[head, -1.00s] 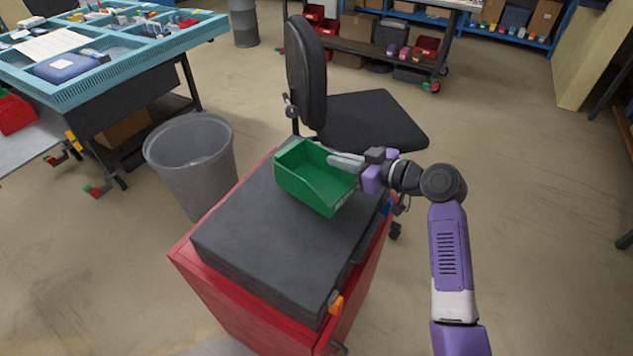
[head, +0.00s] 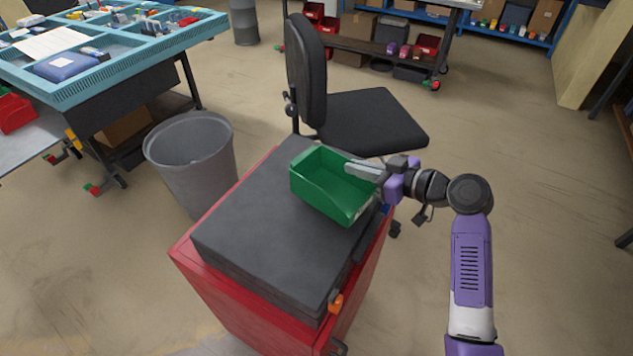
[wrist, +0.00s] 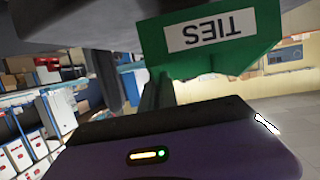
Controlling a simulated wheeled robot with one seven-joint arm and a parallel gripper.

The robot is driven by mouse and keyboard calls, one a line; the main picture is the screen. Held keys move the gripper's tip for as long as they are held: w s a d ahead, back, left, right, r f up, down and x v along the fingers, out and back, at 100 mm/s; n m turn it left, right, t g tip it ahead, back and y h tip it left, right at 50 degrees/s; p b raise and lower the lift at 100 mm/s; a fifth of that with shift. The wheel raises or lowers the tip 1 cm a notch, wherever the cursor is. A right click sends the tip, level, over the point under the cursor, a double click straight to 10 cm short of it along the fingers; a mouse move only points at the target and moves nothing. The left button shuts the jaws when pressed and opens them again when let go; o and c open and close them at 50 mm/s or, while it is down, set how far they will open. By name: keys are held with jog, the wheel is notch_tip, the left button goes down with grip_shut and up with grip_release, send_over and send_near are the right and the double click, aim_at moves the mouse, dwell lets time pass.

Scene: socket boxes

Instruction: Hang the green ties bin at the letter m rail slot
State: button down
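The green ties bin (head: 332,190) is above the right part of the dark top of the red cabinet in the head view. My gripper (head: 365,170) is at the bin's right back edge, its fingers on the bin wall, and it appears shut on it. In the wrist view the bin (wrist: 258,58) shows its white label reading TIES (wrist: 211,31), upside down, and a finger (wrist: 158,92) reaches up to the bin. The letter m rail slot is not seen in either view.
The red cabinet (head: 215,285) with its dark top (head: 270,255) stands below the bin. A black chair (head: 370,120) is behind it, a grey waste bin (head: 190,160) to its left, and a blue-green workbench (head: 130,65) at upper left. Floor on the right is open.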

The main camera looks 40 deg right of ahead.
jog(key=shift+f+v, duration=0.2)
jog(key=shift+v, duration=0.6)
jog(key=shift+f+v, duration=0.15)
jog(key=shift+v, duration=0.65)
jog(key=shift+f+v, duration=0.2)
jog(key=shift+v, duration=0.65)
jog(key=shift+s, duration=0.15)
